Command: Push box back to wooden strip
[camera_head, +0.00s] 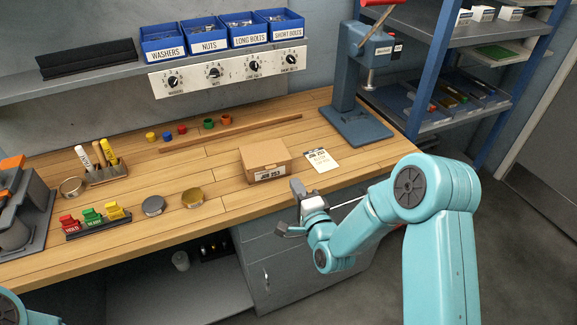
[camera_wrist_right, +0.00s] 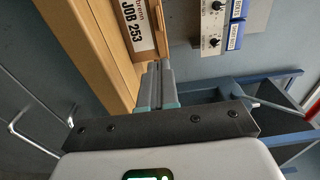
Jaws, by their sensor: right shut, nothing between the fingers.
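The cardboard box (camera_head: 265,160) sits on the wooden bench top, its labelled side toward the front edge. The wooden strip (camera_head: 232,133) lies behind it along the bench, with a band of bare wood between them. My right gripper (camera_head: 297,187) is shut and empty, at the bench's front edge just in front of the box and a little to its right. In the right wrist view the box (camera_wrist_right: 140,28) shows its JOB 253 label beyond the shut fingers (camera_wrist_right: 157,75). I cannot tell whether the fingertips touch it. My left gripper is not in view.
A paper job card (camera_head: 321,160) lies right of the box. A blue-grey press (camera_head: 356,125) stands at the back right. Small coloured cups (camera_head: 209,124) sit behind the strip.

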